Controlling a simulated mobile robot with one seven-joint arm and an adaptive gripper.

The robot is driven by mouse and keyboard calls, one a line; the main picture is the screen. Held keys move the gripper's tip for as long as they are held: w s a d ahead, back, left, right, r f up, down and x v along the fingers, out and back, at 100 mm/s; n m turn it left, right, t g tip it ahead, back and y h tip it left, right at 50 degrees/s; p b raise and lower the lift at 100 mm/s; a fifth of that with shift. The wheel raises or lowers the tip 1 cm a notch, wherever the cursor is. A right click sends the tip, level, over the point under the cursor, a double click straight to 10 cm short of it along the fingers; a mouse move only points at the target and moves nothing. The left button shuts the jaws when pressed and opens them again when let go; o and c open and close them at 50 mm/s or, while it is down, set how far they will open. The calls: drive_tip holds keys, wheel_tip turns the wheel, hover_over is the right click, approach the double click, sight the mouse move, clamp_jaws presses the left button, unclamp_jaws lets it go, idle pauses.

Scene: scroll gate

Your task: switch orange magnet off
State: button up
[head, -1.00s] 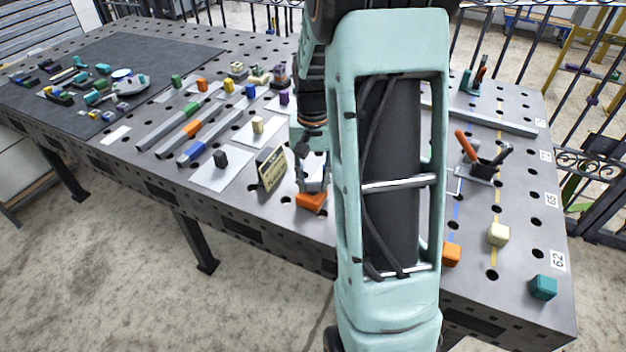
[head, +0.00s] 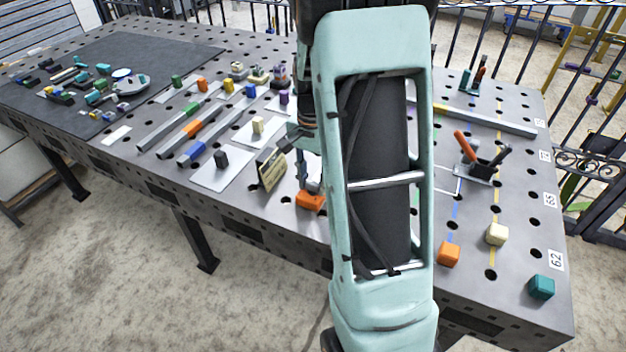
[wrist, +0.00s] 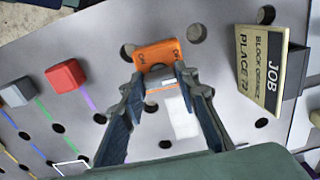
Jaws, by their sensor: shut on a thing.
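The orange magnet (head: 310,202) sits near the front edge of the metal table, just right of the sign. In the wrist view the orange magnet (wrist: 155,52) has dark lettering near both ends of its top and a pale grey switch part (wrist: 162,83) on its near side. My gripper (wrist: 161,78) has its fingertips on either side of this pale part and is shut on it. In the head view my gripper (head: 311,186) is just above the magnet and partly hidden by my arm. Which way the switch is set I cannot tell.
A job sign (head: 271,169) stands close to the left of the magnet; it is also in the wrist view (wrist: 262,68). A red block (wrist: 66,75) and a grey block (wrist: 17,92) lie farther left there. An orange cube (head: 448,253) lies right of my arm.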

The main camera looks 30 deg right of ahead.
sight(313, 182)
drive_tip(key=o, duration=1.1)
drive_tip(key=shift+o, duration=0.2)
wheel_tip(313, 182, up, 12)
